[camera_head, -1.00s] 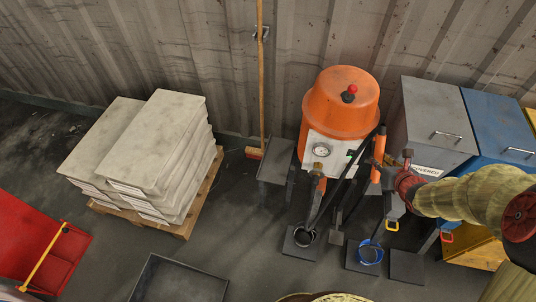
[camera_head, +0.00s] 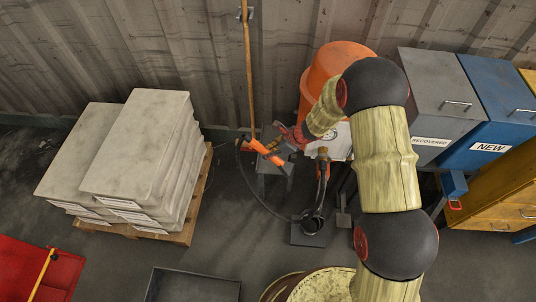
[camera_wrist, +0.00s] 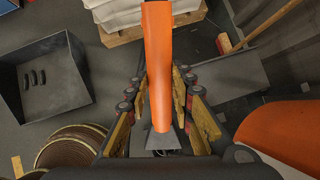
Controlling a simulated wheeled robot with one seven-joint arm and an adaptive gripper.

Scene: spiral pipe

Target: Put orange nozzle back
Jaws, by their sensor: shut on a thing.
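The orange nozzle (camera_head: 265,151) hangs in the air left of the orange machine (camera_head: 343,58), in front of the grey stand (camera_head: 274,184). My gripper (camera_head: 290,140) is shut on it. In the wrist view the nozzle (camera_wrist: 158,55) lies lengthwise between the two fingers of my gripper (camera_wrist: 160,105), its dark end near the palm. A thin black hose (camera_head: 247,190) loops in the air from near the nozzle down toward the floor. My arm covers the right side of the machine, so the spot there is hidden.
A pallet (camera_head: 188,230) with pale slabs stands at left. A broom (camera_head: 249,70) leans on the wall behind the nozzle. Grey (camera_head: 433,105) and blue (camera_head: 505,105) bins stand at right. A dark tray (camera_head: 193,285) and a round drum (camera_head: 285,285) are in front.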

